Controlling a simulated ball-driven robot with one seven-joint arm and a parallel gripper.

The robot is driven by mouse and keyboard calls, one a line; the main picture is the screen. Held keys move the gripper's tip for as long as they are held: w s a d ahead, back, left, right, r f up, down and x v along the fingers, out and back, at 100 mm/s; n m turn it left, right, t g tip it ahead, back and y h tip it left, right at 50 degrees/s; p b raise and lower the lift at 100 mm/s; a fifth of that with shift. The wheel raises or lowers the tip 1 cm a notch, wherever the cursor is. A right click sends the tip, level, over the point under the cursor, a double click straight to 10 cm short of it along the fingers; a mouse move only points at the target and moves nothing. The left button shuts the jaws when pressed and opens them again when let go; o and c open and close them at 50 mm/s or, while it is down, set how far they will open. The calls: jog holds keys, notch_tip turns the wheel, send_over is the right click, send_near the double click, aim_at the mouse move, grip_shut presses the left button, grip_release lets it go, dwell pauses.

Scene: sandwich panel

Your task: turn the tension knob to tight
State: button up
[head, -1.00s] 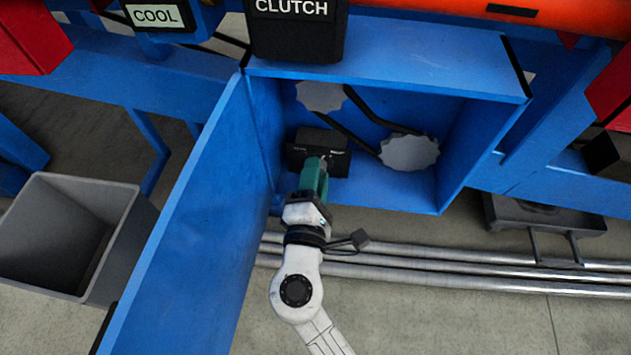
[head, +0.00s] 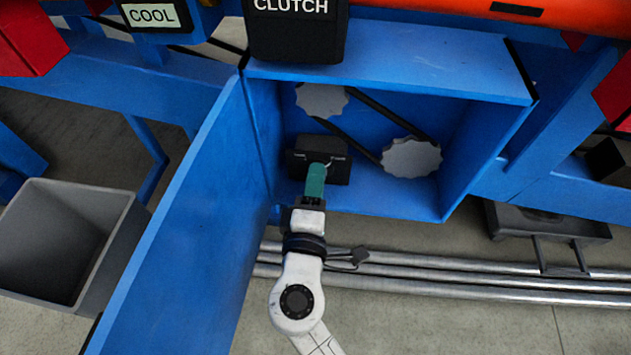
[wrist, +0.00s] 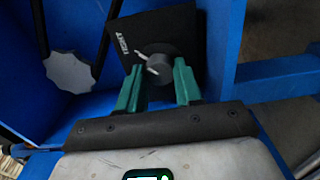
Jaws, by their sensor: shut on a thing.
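The tension knob (wrist: 159,66) is a small dark grey round knob on a black box (wrist: 172,28). White marks show on the side of the knob facing the word TIGHT (wrist: 121,43) on the box. In the head view the black box (head: 321,146) sits inside the blue housing, its knob mostly hidden by my gripper. My gripper (wrist: 158,72) has its green fingers on either side of the knob and is shut on it. In the head view my gripper (head: 317,172) reaches into the housing from below, its fingers seen edge-on.
An open blue door (head: 185,215) stands left of my arm. A CLUTCH box (head: 296,28) hangs above. A grey bin (head: 30,235) stands lower left.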

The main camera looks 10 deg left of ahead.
jog(key=shift+f, duration=0.1)
jog(key=o, duration=1)
jog(key=shift+o, duration=0.2)
jog(key=s+p, duration=0.3)
jog(key=s, duration=0.7)
jog(key=shift+s+a, duration=0.2)
jog(key=shift+s, duration=0.2)
